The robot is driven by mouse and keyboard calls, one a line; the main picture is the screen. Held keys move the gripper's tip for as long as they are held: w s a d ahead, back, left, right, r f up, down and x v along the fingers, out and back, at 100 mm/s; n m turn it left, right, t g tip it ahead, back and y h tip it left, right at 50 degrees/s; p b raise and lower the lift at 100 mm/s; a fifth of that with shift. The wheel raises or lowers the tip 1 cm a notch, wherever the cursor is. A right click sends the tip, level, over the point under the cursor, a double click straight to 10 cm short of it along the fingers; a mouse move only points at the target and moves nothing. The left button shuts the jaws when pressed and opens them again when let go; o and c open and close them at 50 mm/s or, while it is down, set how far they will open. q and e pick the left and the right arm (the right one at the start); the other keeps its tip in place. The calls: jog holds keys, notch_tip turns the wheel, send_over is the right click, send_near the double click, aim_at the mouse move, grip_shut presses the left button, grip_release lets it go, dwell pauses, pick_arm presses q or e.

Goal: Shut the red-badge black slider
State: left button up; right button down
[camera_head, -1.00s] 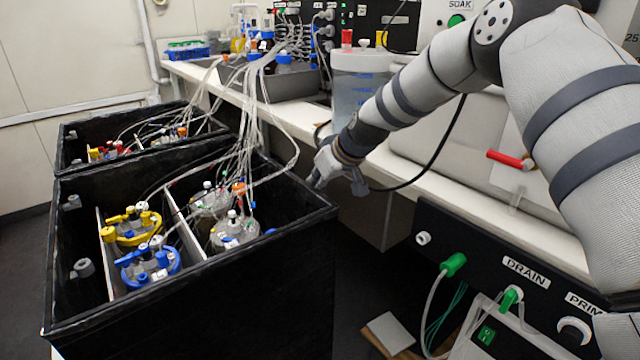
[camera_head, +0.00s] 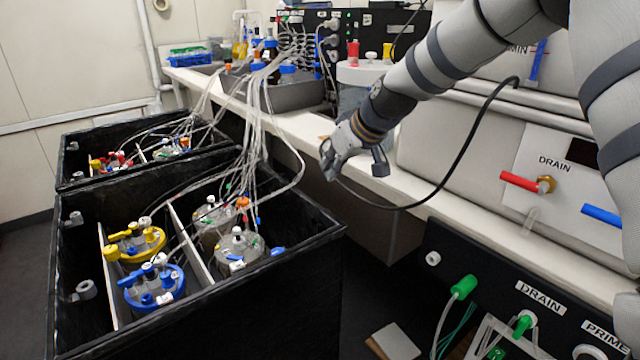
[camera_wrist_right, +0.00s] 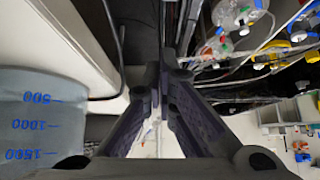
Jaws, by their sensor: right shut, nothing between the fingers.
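Two black open-topped boxes stand at the left: a near one (camera_head: 270,290) and a far one (camera_head: 68,160). I see no red badge on either, so I cannot tell which is the red-badge slider. The near box holds vessels with a yellow lid (camera_head: 137,243) and a blue lid (camera_head: 155,287), plus clear ones; the far box holds red and yellow fittings (camera_head: 112,162). My right gripper (camera_head: 328,168) is shut and empty, above and behind the near box's right corner, apart from its rim. It also shows shut in the right wrist view (camera_wrist_right: 163,80). My left gripper is out of view.
Loose clear tubes (camera_head: 262,130) run from the boxes up to the bench. A white bench edge (camera_head: 300,125) lies behind the gripper, with a clear graduated container (camera_head: 352,98) on it. A black cable (camera_head: 440,195) hangs below my right forearm. A drain panel (camera_head: 480,270) stands at lower right.

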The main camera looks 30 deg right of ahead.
jog(key=shift+w+a+f, duration=0.45)
jog(key=shift+w+f, duration=0.1)
jog(key=shift+f, duration=0.25)
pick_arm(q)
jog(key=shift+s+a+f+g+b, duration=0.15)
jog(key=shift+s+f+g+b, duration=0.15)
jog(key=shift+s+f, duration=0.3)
pick_arm(e)
notch_tip(320, 180, down, 7)
jog(key=w, duration=0.1)
jog(key=shift+w+d+r, duration=0.15)
jog(key=shift+w, duration=0.15)
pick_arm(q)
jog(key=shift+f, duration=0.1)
